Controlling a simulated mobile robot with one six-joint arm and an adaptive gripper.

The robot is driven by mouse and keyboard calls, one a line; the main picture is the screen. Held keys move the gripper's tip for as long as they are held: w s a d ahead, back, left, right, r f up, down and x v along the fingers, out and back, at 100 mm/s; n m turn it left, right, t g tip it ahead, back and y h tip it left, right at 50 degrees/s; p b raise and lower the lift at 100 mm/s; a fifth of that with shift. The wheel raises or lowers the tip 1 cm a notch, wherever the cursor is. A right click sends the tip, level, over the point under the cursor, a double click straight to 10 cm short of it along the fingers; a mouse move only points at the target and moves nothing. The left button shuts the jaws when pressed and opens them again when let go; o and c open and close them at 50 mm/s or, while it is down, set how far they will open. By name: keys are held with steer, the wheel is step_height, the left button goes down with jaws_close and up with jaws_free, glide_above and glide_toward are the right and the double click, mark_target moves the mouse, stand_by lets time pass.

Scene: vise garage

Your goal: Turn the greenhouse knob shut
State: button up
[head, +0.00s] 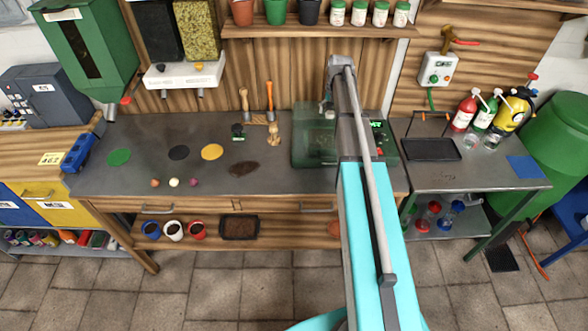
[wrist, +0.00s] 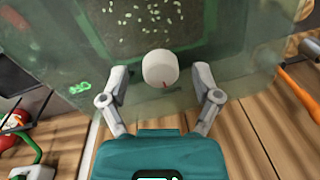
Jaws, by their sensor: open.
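The greenhouse (head: 307,150) is a see-through green box on the right part of the long workbench, partly hidden behind my arm in the head view. In the wrist view its green wall (wrist: 235,45) fills the upper part, with pale seeds on a dark bed behind it. The knob (wrist: 159,66) is round and white, with a small red mark at its lower edge. My gripper (wrist: 160,72) is open, one finger on each side of the knob. A gap shows on both sides; I cannot tell the depth between fingertips and knob.
A green-lit display (head: 376,124) is at the greenhouse's right end. A hand fork and trowel (head: 270,100) with wooden handles are left of it. A side table (head: 480,170) with a dark tray (head: 430,149) and spray bottles stands right. The shelf (head: 300,30) with pots is above.

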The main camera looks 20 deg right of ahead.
mark_target(333, 114)
steer(key=m, duration=0.3)
steer(key=shift+m, duration=0.4)
step_height(333, 114, up, 14)
steer(key=p, duration=1.4)
steer(key=s+a+f+n+b, duration=0.4)
steer(key=s+a+f+b, duration=0.3)
steer(key=s+a, duration=0.3)
steer(key=s+a+f+n+b, duration=0.4)
steer(key=s+a+f+b, duration=0.4)
steer(key=s+a, duration=0.2)
steer(key=shift+s+a+n+h, duration=0.3)
steer(key=shift+s+a, duration=0.1)
steer(key=shift+s, duration=0.6)
steer(key=shift+n, duration=0.7)
steer(key=s, duration=0.1)
steer(key=s+a, duration=0.2)
steer(key=s, duration=0.1)
steer(key=shift+a, duration=0.1)
stand_by(1.1)
